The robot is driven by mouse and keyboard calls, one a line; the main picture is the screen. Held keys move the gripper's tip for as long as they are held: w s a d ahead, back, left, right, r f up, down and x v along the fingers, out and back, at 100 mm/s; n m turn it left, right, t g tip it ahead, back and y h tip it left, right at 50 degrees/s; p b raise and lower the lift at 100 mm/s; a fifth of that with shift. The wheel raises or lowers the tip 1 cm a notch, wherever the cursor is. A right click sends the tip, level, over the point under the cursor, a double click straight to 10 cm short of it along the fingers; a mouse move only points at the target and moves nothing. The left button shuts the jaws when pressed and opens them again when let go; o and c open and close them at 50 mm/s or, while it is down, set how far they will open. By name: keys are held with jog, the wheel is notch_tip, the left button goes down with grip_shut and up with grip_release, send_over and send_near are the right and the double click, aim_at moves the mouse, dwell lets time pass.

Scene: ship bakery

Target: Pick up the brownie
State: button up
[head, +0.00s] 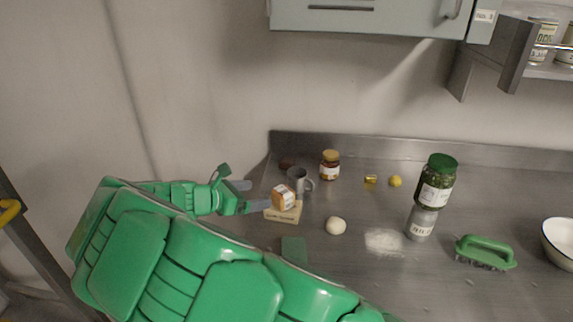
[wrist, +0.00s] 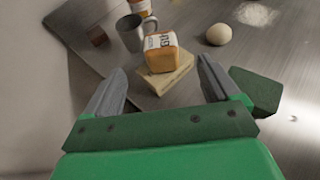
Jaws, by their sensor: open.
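The brownie looks to be the small dark brown block (head: 286,164) at the back left corner of the steel counter, against the backsplash. In the wrist view the brown block (wrist: 97,36) lies at upper left, near the counter's edge. My gripper (head: 258,196) is open and empty at the counter's left edge, apart from the brownie. In the wrist view its fingers (wrist: 160,68) are spread wide, with the brownie beyond the left finger and outside the gap.
A grey mug (wrist: 131,33) stands right of the brownie. An orange-and-white packet (head: 283,197) rests on a pale block (head: 284,213) in front of the mug. A jar (head: 330,165), dough ball (head: 336,226) and green block (head: 294,250) are nearby. A wall cabinet (head: 370,16) hangs above.

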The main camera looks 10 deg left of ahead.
jog(key=shift+o, duration=1)
